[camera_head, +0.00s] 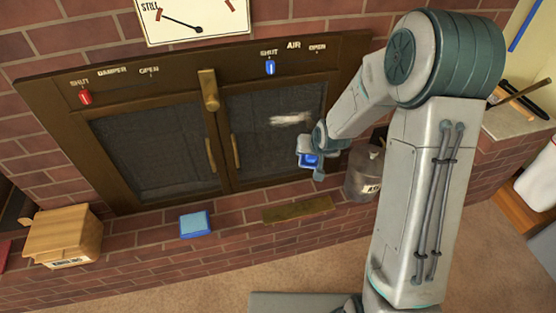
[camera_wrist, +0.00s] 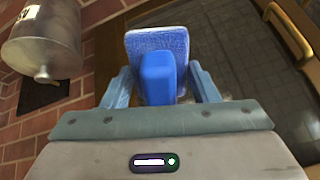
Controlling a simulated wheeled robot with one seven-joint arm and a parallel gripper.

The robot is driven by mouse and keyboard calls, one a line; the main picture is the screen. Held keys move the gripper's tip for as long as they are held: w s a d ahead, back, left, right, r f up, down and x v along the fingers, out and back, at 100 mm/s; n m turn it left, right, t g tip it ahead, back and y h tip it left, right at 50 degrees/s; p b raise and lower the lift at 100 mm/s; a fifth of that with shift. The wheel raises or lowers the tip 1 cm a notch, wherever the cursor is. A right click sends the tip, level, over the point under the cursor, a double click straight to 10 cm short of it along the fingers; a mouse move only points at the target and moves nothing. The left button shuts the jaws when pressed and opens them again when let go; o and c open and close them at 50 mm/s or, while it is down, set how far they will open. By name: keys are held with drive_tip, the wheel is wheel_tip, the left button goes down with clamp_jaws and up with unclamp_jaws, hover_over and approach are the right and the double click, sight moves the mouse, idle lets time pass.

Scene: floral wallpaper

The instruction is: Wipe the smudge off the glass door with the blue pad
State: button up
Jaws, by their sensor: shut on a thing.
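The blue pad (camera_wrist: 157,40) has a pale, textured face and a bright blue grip block (camera_wrist: 157,78). My gripper (camera_wrist: 161,80) is shut on that block, one finger on each side. In the head view my gripper (camera_head: 311,161) is in front of the right glass door (camera_head: 262,150), low and right of the smudge; the pad shows there as a small blue patch. The smudge (camera_head: 290,119) is a whitish streak on the upper right glass. I cannot tell whether the pad touches the glass. The smudge is not clear in the wrist view.
Brass door handles (camera_head: 236,151) and a latch (camera_head: 209,90) stick out. A light blue block (camera_head: 195,224), a brass plate (camera_head: 297,209) and a wooden box (camera_head: 63,235) sit on the brick ledge.

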sight(313, 114)
drive_tip(key=shift+w+a+r+m+t+y+b, duration=0.1)
drive_tip(key=shift+w+a+m+t+y+b, duration=0.3)
drive_tip(key=shift+w+a+t+b, duration=1.5)
drive_tip(key=shift+w+a+f+m+t+y+b, duration=0.15)
drive_tip(key=shift+w+a+t+y+b, duration=0.35)
drive_tip(key=shift+a+t+b, duration=2.6)
drive_tip(key=shift+w+a+r+m+t+y+b, duration=0.3)
drive_tip(key=shift+w+t+b, duration=1.05)
drive_tip(key=shift+b, duration=2.75)
drive_tip(key=shift+w+a+f+b, duration=0.1)
drive_tip(key=shift+w+a+b, duration=0.15)
drive_tip(key=shift+w, duration=0.25)
drive_tip(key=shift+w+a+f+b, duration=0.1)
drive_tip(key=shift+w+a+b, duration=0.1)
drive_tip(key=shift+w, duration=0.25)
drive_tip(key=shift+d, duration=0.1)
